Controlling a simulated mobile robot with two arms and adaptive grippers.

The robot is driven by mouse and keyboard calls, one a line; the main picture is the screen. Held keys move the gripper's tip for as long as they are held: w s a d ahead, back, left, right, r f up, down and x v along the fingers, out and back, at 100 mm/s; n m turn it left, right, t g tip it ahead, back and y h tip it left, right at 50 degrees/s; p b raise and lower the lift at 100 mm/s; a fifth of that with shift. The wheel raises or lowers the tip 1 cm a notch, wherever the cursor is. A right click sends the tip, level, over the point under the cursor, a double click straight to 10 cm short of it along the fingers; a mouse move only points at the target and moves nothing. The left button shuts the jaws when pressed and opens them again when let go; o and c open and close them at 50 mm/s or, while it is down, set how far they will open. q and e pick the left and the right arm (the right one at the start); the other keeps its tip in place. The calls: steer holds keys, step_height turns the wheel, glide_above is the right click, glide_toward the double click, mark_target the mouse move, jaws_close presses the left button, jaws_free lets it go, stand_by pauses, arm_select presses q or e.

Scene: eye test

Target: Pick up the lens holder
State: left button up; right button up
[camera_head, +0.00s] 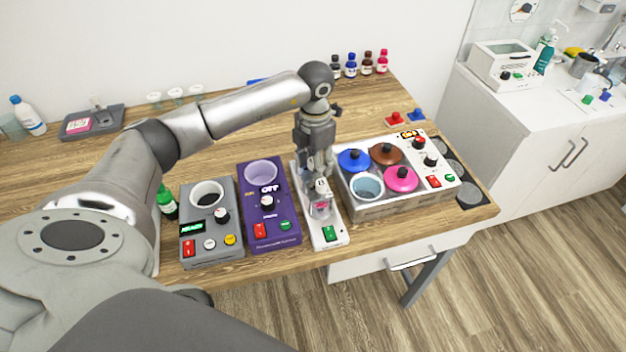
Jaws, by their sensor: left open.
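My left gripper (320,196) points straight down over a narrow white device (330,238) on the wooden bench (230,118). Its jaws are open. A small pale, partly clear piece shows at the fingertips, and I cannot tell whether it is part of the gripper or a separate thing. I cannot clearly pick out a lens holder. The gripper and wrist hide the middle and back of the white device. My right gripper is not in view.
A purple device (268,228) and a grey device (208,249) stand left of the white one. A box with coloured round lids (390,207) stands close on its right. Small bottles (367,63) line the back edge. The bench's back middle is mostly clear.

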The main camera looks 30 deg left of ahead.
arm_select(q)
steer(key=f, duration=0.1)
steer(key=f+p, duration=0.1)
steer(key=f, duration=0.1)
steer(key=shift+s+a+f, duration=0.15)
steer(key=shift+s, duration=0.1)
steer(key=shift+w+f+p, duration=0.1)
steer(key=shift+f+p, duration=0.2)
steer(key=shift+f, duration=0.15)
jaws_close()
